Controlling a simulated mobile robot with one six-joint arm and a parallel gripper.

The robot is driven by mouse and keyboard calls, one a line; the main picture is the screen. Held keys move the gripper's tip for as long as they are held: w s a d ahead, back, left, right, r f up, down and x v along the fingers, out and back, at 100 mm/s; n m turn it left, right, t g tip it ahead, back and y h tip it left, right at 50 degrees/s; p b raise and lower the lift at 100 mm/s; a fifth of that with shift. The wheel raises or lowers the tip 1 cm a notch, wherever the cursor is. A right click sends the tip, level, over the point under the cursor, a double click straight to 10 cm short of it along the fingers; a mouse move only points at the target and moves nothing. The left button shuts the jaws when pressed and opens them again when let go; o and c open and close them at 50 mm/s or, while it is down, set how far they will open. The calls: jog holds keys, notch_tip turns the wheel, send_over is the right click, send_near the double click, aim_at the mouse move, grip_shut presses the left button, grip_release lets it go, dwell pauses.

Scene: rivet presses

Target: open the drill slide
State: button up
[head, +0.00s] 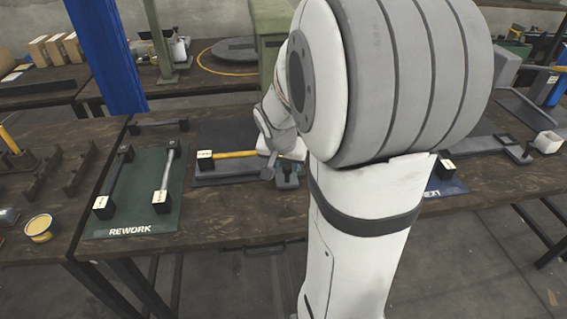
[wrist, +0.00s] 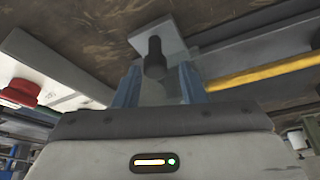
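In the wrist view my gripper (wrist: 160,85) shows two blue fingers standing apart. A dark round knob (wrist: 155,58) on a pale grey plate (wrist: 160,36) lies between or just beyond the fingertips, with gaps visible at its sides; contact cannot be made out. The knob may be the drill slide's handle, but no label shows. In the head view my gripper (head: 267,170) is small and partly hidden by my own arm, at the dark fixture by a yellow bar (head: 235,154). The yellow bar also shows in the wrist view (wrist: 265,72).
A yellow tin (head: 40,228) is at the far left. A red object (wrist: 20,92) shows at left in the wrist view.

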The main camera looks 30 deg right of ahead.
jog(key=shift+o, duration=0.7)
jog(key=v, duration=0.7)
jog(key=shift+r+p, duration=0.35)
jog(key=shift+p, duration=0.1)
jog(key=shift+s+a, duration=0.15)
jog(key=shift+s, duration=0.05)
